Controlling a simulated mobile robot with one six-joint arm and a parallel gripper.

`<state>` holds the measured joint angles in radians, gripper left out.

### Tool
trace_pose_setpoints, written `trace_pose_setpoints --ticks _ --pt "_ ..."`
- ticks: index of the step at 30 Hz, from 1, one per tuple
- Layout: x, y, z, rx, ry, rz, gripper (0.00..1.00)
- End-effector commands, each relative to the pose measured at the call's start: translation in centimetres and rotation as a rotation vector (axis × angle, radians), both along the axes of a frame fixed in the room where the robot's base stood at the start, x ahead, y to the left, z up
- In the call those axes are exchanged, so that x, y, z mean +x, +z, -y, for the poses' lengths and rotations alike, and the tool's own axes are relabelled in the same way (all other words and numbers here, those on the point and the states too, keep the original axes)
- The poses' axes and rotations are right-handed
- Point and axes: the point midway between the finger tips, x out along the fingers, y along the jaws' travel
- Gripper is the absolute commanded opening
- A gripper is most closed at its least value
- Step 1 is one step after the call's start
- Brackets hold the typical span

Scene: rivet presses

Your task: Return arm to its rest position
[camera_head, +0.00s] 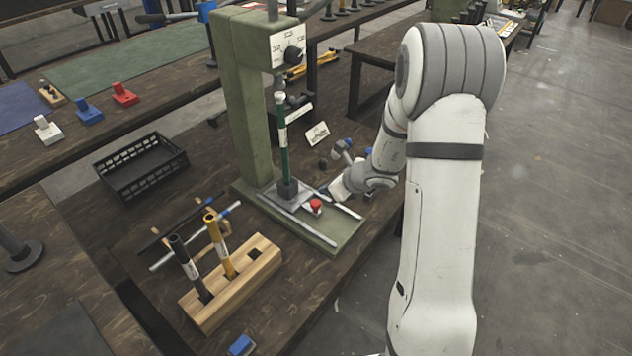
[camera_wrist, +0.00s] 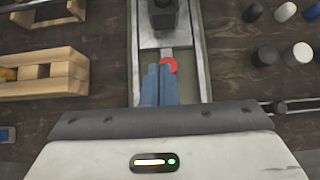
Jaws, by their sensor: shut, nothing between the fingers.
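My arm (camera_head: 445,190) reaches from the right of the head view toward the green rivet press (camera_head: 248,110). My gripper (camera_wrist: 161,68) is shut and empty; its two blue fingers lie side by side in the wrist view. The button also shows in the wrist view (camera_wrist: 169,64), partly covered by a fingertip. I cannot tell whether they touch.
A wooden block (camera_head: 262,263) holding upright tools stands left of the press base. A black crate (camera_head: 142,165) is behind it. A small white card (camera_head: 317,133) and several bottle-like items are behind the base. Open floor (camera_head: 560,200) lies to the right.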

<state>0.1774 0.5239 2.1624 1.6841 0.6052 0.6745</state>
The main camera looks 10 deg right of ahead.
Motion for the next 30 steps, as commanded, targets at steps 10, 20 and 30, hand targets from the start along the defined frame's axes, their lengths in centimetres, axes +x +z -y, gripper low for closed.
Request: trace_pose_setpoints --ticks 10,20,30 --pt "-1.4 4.1 -1.0 -0.058 0.133 0.057 0.0" --pt "-11.8 20.0 -4.8 -0.436 0.919 0.352 0.0" --pt "-23.7 30.9 -1.7 -0.914 1.738 0.511 0.0"
